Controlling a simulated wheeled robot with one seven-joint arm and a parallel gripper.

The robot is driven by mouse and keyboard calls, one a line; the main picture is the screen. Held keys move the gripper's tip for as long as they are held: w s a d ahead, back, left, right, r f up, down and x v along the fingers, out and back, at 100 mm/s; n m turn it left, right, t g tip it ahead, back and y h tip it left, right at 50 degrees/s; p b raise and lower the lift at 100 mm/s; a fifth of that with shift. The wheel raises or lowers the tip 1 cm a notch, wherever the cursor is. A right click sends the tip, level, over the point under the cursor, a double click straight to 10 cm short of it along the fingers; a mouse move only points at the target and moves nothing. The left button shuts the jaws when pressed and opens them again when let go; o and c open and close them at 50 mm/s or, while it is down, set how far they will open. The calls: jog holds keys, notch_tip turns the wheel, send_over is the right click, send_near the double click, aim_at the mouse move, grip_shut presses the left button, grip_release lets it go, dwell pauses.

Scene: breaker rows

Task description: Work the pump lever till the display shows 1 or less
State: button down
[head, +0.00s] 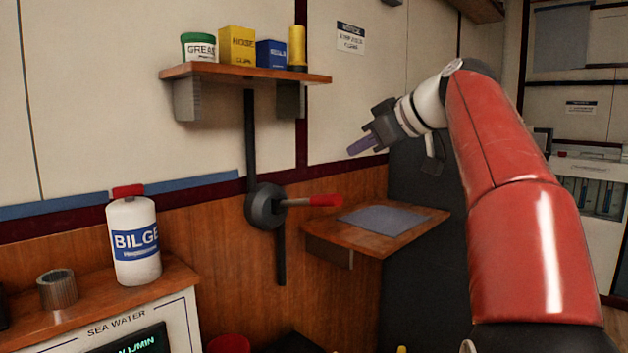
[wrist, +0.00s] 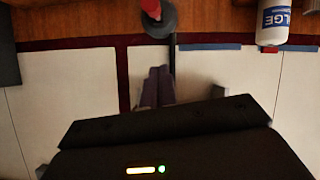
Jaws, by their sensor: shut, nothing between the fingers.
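The pump lever (head: 326,201) has a red grip on a short metal shaft and points right, roughly level, from a dark round hub (head: 265,206) on the wall. In the wrist view, which is upside down, the red lever (wrist: 151,8) shows at the top edge. My gripper (head: 358,147) is shut and empty, above and to the right of the lever grip, apart from it. Its fingers also show in the wrist view (wrist: 157,88). The display (head: 128,342) on the SEA WATER panel is cut off at the bottom; only "L/MIN" shows, its number cannot be read.
A shelf (head: 245,74) with tins and boxes hangs above the lever. A small wooden ledge (head: 325,232) with a grey mat lies just below and right of it.

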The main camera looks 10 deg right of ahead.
send_over(333, 194)
jog(key=a, duration=0.1)
notch_tip(333, 194, down, 4)
jog(key=f, duration=0.2)
jog(key=f+b, duration=0.1)
jog(key=shift+d+f, duration=0.45)
jog(key=shift+f, duration=0.3)
jog(key=shift+b, duration=0.3)
